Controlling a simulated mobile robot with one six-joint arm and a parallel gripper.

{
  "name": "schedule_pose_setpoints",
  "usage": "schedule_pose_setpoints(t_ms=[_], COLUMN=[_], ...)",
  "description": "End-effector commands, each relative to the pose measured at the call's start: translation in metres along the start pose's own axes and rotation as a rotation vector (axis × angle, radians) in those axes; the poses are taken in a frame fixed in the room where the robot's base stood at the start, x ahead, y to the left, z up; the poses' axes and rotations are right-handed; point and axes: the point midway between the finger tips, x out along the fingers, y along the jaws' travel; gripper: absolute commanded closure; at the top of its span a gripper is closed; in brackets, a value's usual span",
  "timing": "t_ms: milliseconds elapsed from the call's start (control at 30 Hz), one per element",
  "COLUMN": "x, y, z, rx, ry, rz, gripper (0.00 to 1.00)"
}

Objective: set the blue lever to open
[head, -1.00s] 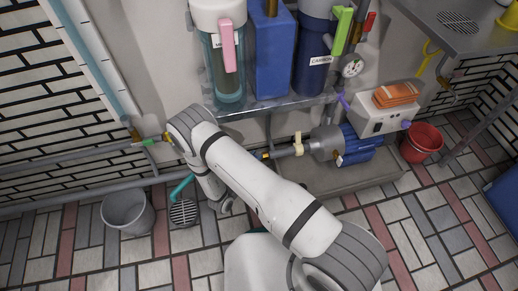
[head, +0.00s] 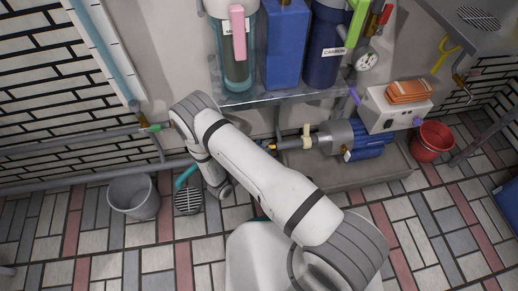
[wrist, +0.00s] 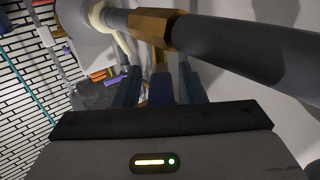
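In the wrist view, a dark blue lever (wrist: 160,91) stands below a brass valve (wrist: 150,27) on a thick grey pipe (wrist: 255,52). My gripper (wrist: 158,84) is open, with one dark finger on each side of the lever. A narrow gap shows between the lever and each finger, so I see no grip on it. The lever's lower end is hidden behind the gripper body. In the head view, my arm crosses in front of the pipes and hides my gripper; I cannot make out the blue lever there.
A shelf (head: 290,96) with filter housings stands above the pipes. A pump (head: 352,138) sits to the right on a plinth. A grey bucket (head: 134,198), a floor drain (head: 188,201) and a red bucket (head: 430,141) are on the tiles. The front floor is mostly clear.

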Motion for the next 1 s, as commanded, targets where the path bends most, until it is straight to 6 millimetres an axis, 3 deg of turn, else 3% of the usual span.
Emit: schedule_pose_setpoints(t_ms=[367,733,1000], x=[-0.005,-0.062,-0.078], y=[-0.001,-0.001,0.001], z=[-0.001,-0.002,0.0], rx=[0.002,0.001,0.001], ry=[0.001,0.0,0.0], rz=[0.0,-0.004,0.002], gripper=[0.58,0.58,0.58])
